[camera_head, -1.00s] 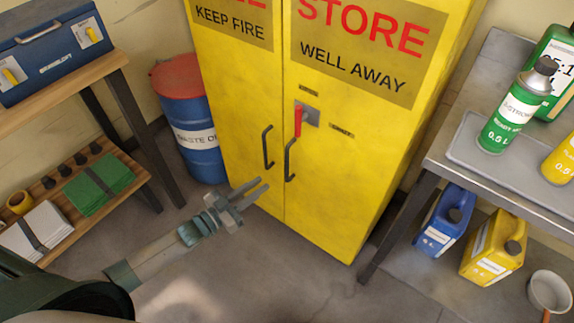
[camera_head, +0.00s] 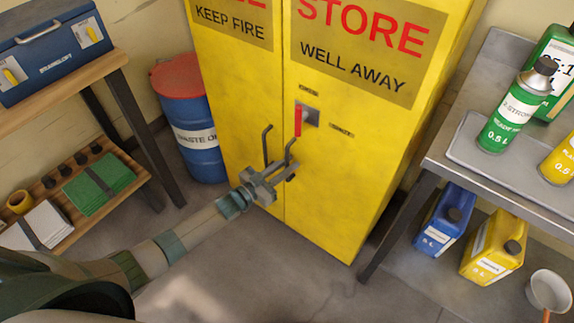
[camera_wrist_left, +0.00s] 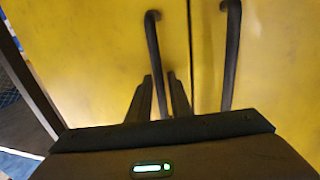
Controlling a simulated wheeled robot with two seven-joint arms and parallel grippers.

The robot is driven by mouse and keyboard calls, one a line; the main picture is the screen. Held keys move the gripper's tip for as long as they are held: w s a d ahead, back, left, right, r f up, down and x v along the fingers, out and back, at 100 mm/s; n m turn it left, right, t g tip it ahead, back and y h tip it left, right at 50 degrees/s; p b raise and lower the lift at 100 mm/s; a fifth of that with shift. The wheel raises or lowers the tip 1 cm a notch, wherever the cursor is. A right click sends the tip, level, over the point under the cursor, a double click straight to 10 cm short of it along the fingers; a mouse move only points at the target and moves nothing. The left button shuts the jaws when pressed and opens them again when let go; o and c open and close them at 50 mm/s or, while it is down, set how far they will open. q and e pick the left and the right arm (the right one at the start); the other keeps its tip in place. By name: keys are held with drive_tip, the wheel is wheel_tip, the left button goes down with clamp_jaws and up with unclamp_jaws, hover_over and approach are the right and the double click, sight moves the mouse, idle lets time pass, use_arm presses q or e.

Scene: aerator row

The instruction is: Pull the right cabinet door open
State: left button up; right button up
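The yellow cabinet has a right door (camera_head: 340,180) that sits flush with the left door (camera_head: 233,110); both look closed. The right door's dark bar handle (camera_head: 289,150) also shows in the left wrist view (camera_wrist_left: 231,55). The left door's handle (camera_head: 266,142) stands beside it. My left gripper (camera_head: 279,172) is open at the lower ends of the handles and partly hides them. In the left wrist view its fingers (camera_wrist_left: 159,76) straddle the line of the left handle (camera_wrist_left: 153,45), with the right handle to their right; contact cannot be told. My right gripper is not in view.
A red lever (camera_head: 298,121) sits on a grey plate above the right handle. A metal bench (camera_head: 432,160) with bottles on and under it stands to the right. A blue drum (camera_head: 188,110) and wooden shelf (camera_head: 60,225) stand left. Floor before the cabinet is clear.

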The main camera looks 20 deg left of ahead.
use_arm(q)
clamp_jaws()
drive_tip(key=shift+s, duration=0.2)
